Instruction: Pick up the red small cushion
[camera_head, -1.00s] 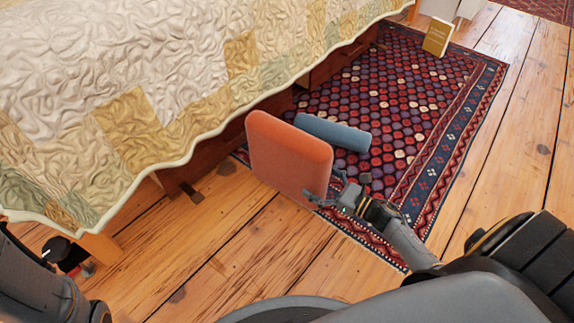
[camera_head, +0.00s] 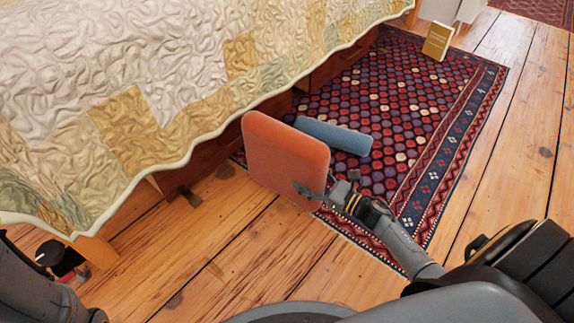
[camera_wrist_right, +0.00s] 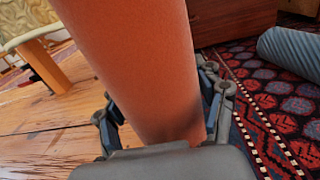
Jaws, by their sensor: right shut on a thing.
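The red small cushion (camera_head: 285,157) looks orange-red, flat and square with rounded corners. It is held upright and tilted beside the bed, over the edge of the rug. My right gripper (camera_head: 326,192) is shut on its lower right edge. In the right wrist view the cushion (camera_wrist_right: 140,65) stands between the two fingers (camera_wrist_right: 165,120) and fills the middle of the picture. Part of my left arm shows at the lower left of the head view. The left gripper (camera_head: 62,262) is partly visible there, its fingers unclear.
A blue cushion (camera_head: 333,135) lies on the patterned rug (camera_head: 425,120) just behind the red one. The bed with its quilt (camera_head: 150,80) runs along the left. A yellow book (camera_head: 437,41) stands at the rug's far end. Wooden floor (camera_head: 530,150) is free at the right.

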